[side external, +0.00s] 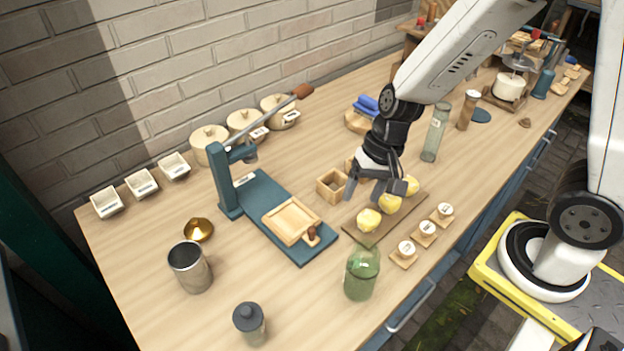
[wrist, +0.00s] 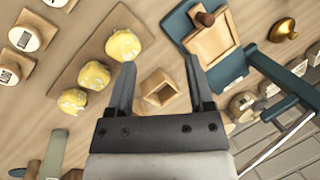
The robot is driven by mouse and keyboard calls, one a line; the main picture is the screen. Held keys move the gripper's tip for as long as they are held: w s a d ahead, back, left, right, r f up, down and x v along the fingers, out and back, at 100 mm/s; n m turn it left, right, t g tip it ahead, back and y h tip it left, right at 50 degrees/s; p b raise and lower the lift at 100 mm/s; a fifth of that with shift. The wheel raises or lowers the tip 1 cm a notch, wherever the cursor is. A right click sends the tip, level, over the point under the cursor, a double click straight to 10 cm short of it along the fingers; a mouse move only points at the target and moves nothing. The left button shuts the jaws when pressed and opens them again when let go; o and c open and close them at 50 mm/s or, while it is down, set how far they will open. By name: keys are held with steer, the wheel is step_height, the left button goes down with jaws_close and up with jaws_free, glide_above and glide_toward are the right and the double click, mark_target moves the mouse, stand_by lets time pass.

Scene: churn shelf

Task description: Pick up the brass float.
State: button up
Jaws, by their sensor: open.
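The brass float (side external: 199,230) is a small golden dome with a knob on top. It sits on the wooden bench at the left in the side external view, between the metal cup and the white trays. In the wrist view the brass float (wrist: 283,30) shows near the top right corner. My gripper (side external: 376,198) is open and empty, above the bench by the yellow lumps, well to the right of the float. In the wrist view my gripper's fingers (wrist: 160,82) are spread, with a small wooden box (wrist: 158,88) seen between them.
A teal lever press (side external: 253,200) with a wooden mould (side external: 291,221) stands between my gripper and the float. A metal cup (side external: 189,267) is just in front of the float. A green bottle (side external: 362,271) and a dark-capped jar (side external: 249,323) stand nearer the front edge. Yellow lumps (side external: 369,220) lie on a board.

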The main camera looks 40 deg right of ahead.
mark_target(197, 220)
steer(key=w+a+m+y, duration=0.2)
steer(key=a+m, duration=0.1)
steer(key=a, duration=0.1)
steer(key=w+a+f+m+t+y, duration=0.1)
steer(key=w+a+m+y, duration=0.1)
steer(key=a+m, duration=0.1)
steer(key=w+a+f+m+y, duration=0.1)
steer(key=w+a+m, duration=0.2)
steer(key=a, duration=0.2)
steer(key=shift+w+f+m+y, duration=0.1)
steer(key=shift+f+m+y, duration=0.1)
steer(key=shift+m+y, duration=0.2)
steer(key=w+a+f+m+t, duration=0.1)
steer(key=w+m+t, duration=0.1)
steer(key=w+m, duration=0.1)
steer(key=w+a+f+m+t, duration=0.1)
steer(key=w+a+m+t, duration=0.1)
steer(key=w+m, duration=0.1)
steer(key=w+a+m+t+y, duration=0.1)
steer(key=w+m+t, duration=0.1)
steer(key=shift+w+a+f+m, duration=0.15)
steer(key=shift+w+f+m, duration=0.25)
steer(key=shift+w+f+m+t, duration=0.2)
steer(key=shift+w+m+t, duration=0.25)
steer(key=shift+m+t, duration=0.05)
steer(key=shift+x, duration=3.4)
steer(key=shift+x, duration=2.6)
